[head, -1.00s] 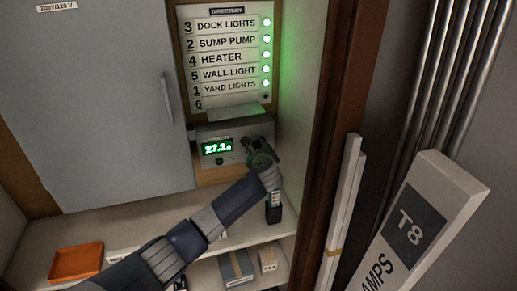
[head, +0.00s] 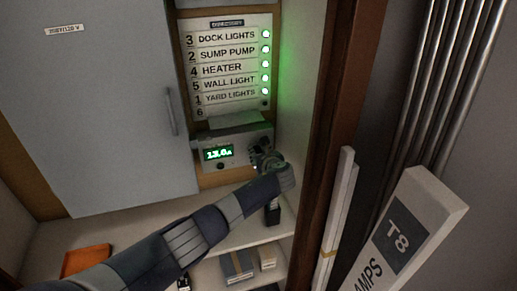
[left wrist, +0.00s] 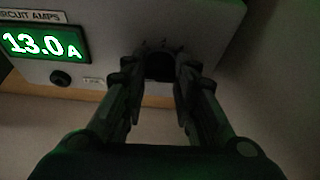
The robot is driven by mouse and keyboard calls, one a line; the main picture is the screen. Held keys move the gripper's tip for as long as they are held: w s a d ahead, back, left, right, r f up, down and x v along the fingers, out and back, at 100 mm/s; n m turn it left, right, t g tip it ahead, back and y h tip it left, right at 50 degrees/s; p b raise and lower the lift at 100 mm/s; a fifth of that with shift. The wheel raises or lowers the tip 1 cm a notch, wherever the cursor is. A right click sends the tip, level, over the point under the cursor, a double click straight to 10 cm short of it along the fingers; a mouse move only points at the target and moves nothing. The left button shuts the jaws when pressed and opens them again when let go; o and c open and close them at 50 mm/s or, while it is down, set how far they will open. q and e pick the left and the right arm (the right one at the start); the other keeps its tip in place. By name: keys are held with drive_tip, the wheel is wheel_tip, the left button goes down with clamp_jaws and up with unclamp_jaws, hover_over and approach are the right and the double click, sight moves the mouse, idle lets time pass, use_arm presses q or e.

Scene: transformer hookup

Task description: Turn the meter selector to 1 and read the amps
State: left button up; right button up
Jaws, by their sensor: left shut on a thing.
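The meter (head: 216,154) is a grey box under the directory board. Its green display (left wrist: 43,43) reads 13.0 A in the left wrist view, under a label "CIRCUIT AMPS". My left gripper (head: 262,154) is at the right part of the meter's front. In the left wrist view its fingers (left wrist: 160,72) are shut around the dark selector knob (left wrist: 159,66). The fingers hide most of the knob, and I cannot read which number it points to. My right gripper is not in view.
The directory board (head: 229,65) lists numbered circuits with several green lamps; yard lights is 1. A grey cabinet door (head: 90,120) is at left. An orange tray (head: 84,260) lies on the shelf below. A T8 lamp box (head: 408,235) leans at right.

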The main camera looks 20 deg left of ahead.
use_arm(q)
drive_tip(key=shift+d+m+g+y, duration=0.1)
drive_tip(key=shift+m+g+y, duration=0.25)
drive_tip(key=shift+m, duration=0.45)
drive_tip(key=o, duration=1)
drive_tip(key=shift+w, duration=0.1)
drive_tip(key=shift+o, duration=0.2)
drive_tip(key=shift+s+d+r, duration=0.2)
drive_tip(key=shift+s+d, duration=0.25)
drive_tip(key=shift+s, duration=0.05)
drive_tip(key=v, duration=0.6)
